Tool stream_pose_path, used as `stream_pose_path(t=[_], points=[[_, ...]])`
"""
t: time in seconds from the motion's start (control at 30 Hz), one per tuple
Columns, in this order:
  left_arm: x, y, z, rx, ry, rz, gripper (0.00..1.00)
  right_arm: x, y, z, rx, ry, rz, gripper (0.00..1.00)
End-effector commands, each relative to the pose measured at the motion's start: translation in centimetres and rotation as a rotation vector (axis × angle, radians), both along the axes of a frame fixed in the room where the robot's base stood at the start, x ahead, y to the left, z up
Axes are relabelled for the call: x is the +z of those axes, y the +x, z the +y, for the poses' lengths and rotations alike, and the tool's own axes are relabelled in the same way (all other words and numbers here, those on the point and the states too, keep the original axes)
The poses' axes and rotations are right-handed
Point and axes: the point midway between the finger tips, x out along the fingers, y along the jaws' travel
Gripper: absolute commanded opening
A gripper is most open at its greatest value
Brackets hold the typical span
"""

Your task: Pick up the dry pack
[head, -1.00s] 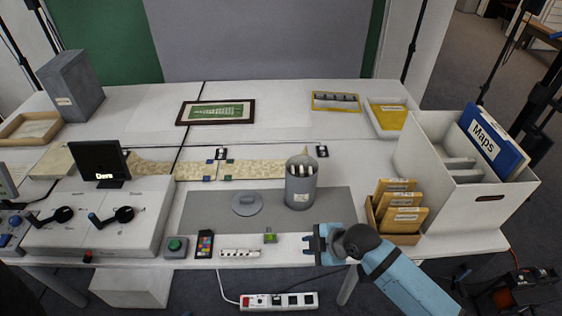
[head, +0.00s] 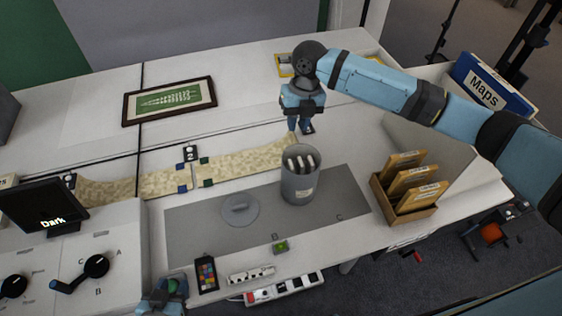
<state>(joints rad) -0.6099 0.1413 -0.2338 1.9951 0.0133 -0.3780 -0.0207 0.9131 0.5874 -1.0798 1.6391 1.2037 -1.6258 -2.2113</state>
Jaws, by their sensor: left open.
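No item has a readable dry pack label. White stick-like packs (head: 299,163) stand upright in a grey open canister (head: 299,189) on the grey mat (head: 340,207). My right gripper (head: 299,126) points down behind the canister, by the right end of the beige strip (head: 245,163) and a small black clip there. It is apart from the canister, and its jaw gap is unclear. My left gripper (head: 165,292) is open at the bottom left, close around the green button (head: 173,285). Whether it touches the button is unclear.
A grey round lid (head: 240,208) lies left of the canister. A box of tan envelopes (head: 405,208) stands to the right. A colour card (head: 206,273), white strip (head: 251,274) and small green item (head: 281,246) lie in front. A "Dark" display (head: 44,207) stands left.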

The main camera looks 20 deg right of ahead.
Motion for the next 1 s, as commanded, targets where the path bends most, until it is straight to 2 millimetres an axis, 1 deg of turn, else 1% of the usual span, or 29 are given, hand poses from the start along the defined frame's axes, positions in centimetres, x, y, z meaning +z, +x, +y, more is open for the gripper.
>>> stream_pose_path(t=[0.17,0.3,0.4,0.67,0.8,0.9,1.0], points=[[0.2,-0.4,-0.2,-0.002,-0.003,0.008,0.43,-2.8,-0.4,0.4,0.003,-0.002,0.006,0.2],[0.5,-0.6,-0.3,-0.001,-0.005,0.012,0.43,-5.6,-0.7,0.8,0.002,-0.002,0.005,0.2],[0.6,-0.6,-0.3,-0.002,-0.004,0.011,0.43,-7.1,-0.8,1.0,0.002,-0.001,0.003,0.2],[1.1,-0.3,-0.1,0.001,-0.002,0.007,0.43,-9.0,-1.0,1.3,0.001,-0.001,0.003,0.2],[1.9,-0.3,-0.1,0.002,-0.001,0.006,0.43,-11.0,-1.3,1.5,0.0,-0.001,0.003,0.2],[2.1,-0.2,0.0,0.003,0.001,0.004,0.43,-12.5,-1.4,1.7,0.0,0.0,0.003,0.2],[2.1,-0.2,0.1,0.004,0.001,0.003,0.43,-13.2,-1.5,1.7,0.001,-0.002,0.002,0.2]])
